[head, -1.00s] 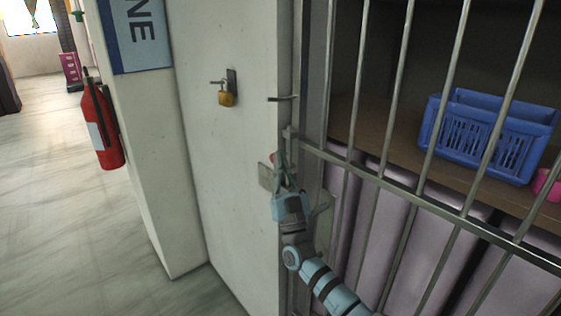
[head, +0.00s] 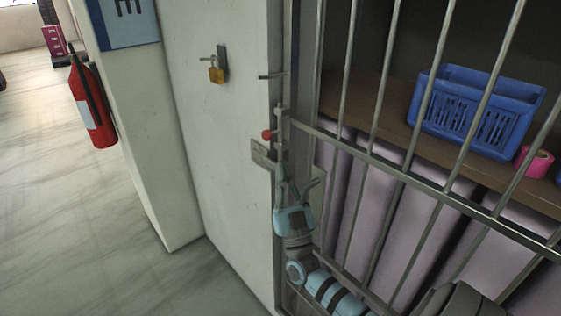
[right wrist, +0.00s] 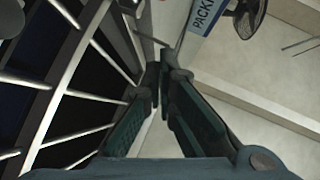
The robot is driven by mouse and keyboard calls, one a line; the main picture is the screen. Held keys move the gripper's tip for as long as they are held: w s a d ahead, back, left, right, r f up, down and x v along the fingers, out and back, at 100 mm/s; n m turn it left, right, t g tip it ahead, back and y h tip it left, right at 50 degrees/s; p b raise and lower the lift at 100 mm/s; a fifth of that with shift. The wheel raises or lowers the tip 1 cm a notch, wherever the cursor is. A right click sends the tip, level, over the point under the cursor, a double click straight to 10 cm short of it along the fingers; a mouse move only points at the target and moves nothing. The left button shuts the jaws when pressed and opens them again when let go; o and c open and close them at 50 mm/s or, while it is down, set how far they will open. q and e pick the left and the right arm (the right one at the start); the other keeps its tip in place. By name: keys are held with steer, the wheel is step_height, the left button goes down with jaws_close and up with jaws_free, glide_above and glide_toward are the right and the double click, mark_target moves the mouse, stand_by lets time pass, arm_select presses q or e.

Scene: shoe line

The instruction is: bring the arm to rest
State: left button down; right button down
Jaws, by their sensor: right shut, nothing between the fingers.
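My right gripper (head: 281,170) stands upright in front of the barred gate's edge in the head view, fingers pointing up. Its fingers are shut with nothing between them; in the right wrist view the closed fingertips (right wrist: 165,66) point up past the bars. A red knob (head: 267,135) on the gate's latch shows just above the fingertips. A metal latch plate (head: 262,153) lies beside them. I cannot tell whether the fingers touch the plate. My left gripper is not in view.
The barred gate (head: 375,160) closes off a shelf with a blue basket (head: 480,110) and a pink tape roll (head: 535,163). A brass padlock (head: 217,74) hangs on the pale wall (head: 225,150). A red fire extinguisher (head: 92,105) hangs at left. Open floor (head: 60,200) lies at left.

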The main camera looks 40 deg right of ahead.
stand_by(0.5)
steer(key=w+a+f+n+g+y, duration=0.1)
steer(key=w+f+n+g+y, duration=0.2)
steer(key=f, duration=0.6)
steer(key=w+a+f+n+g+y, duration=0.1)
steer(key=w+f+g+y, duration=0.3)
steer(key=f, duration=0.6)
steer(key=s+a+f+g+y, duration=0.1)
steer(key=s+f+g, duration=0.25)
steer(key=f, duration=0.55)
steer(key=s+f+g+y, duration=0.15)
steer(key=s+f, duration=0.25)
steer(key=f, duration=0.5)
steer(key=s+a+f+g, duration=0.2)
steer(key=s+f+g, duration=0.2)
steer(key=s+f, duration=0.6)
steer(key=s+a+f+g, duration=0.2)
steer(key=s+f+g, duration=0.2)
steer(key=s+f, duration=0.65)
steer(key=s+a+f+g, duration=0.1)
steer(key=s+a+g, duration=0.1)
steer(key=s, duration=0.7)
steer(key=s+a+f+n+g, duration=0.1)
steer(key=s+a+g, duration=0.1)
steer(key=s, duration=0.8)
steer(key=shift+s+a+f, duration=0.25)
steer(key=shift+a+f, duration=0.05)
